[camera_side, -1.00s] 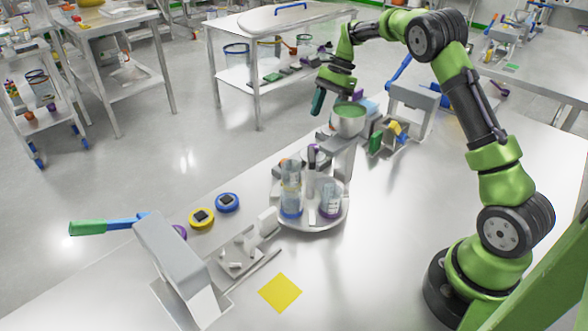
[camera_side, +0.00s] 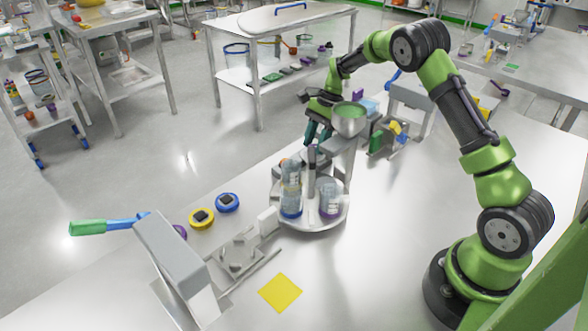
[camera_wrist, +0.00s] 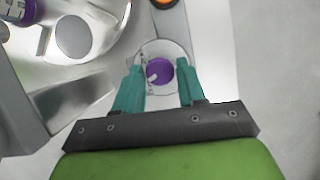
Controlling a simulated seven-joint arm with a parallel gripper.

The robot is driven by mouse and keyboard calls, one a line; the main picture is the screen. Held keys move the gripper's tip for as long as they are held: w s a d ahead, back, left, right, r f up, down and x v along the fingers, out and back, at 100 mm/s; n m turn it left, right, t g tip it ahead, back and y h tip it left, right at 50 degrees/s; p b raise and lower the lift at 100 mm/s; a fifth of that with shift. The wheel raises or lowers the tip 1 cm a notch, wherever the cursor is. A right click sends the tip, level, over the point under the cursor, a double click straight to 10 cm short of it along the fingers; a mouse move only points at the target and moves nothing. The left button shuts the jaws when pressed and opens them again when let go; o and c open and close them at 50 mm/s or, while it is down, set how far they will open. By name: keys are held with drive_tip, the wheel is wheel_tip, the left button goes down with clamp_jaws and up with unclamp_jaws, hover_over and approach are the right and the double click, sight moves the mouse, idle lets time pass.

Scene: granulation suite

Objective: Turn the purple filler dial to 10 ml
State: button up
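The purple dial (camera_wrist: 160,71) shows in the wrist view as a round knob with a pale pointer mark at its left. It sits on a round white face (camera_wrist: 163,50) whose markings are too small to read. My gripper (camera_wrist: 161,82) is open, its teal fingers on either side of the dial. I cannot tell whether they touch it. In the side view my gripper (camera_side: 318,133) is low beside the filler, which has a metal hopper (camera_side: 350,124) with green contents. The dial cannot be made out there.
A round turntable (camera_side: 314,225) with clear vials stands in front of the filler. A grey press (camera_side: 178,265) with a green-and-blue handle is at the front left. Blue and yellow rings (camera_side: 201,217) lie near the table edge. A yellow square (camera_side: 280,292) marks clear tabletop.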

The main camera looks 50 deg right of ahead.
drive_tip(key=c, duration=0.6)
drive_tip(key=n+g, duration=0.1)
drive_tip(key=n, duration=0.3)
drive_tip(key=shift+w+n+g, duration=0.2)
drive_tip(key=shift+n+g, duration=0.1)
drive_tip(key=shift+g, duration=0.1)
drive_tip(key=o, duration=1)
drive_tip(key=shift+r, duration=0.1)
drive_tip(key=shift+a+v, duration=0.2)
drive_tip(key=shift+v, duration=8.15)
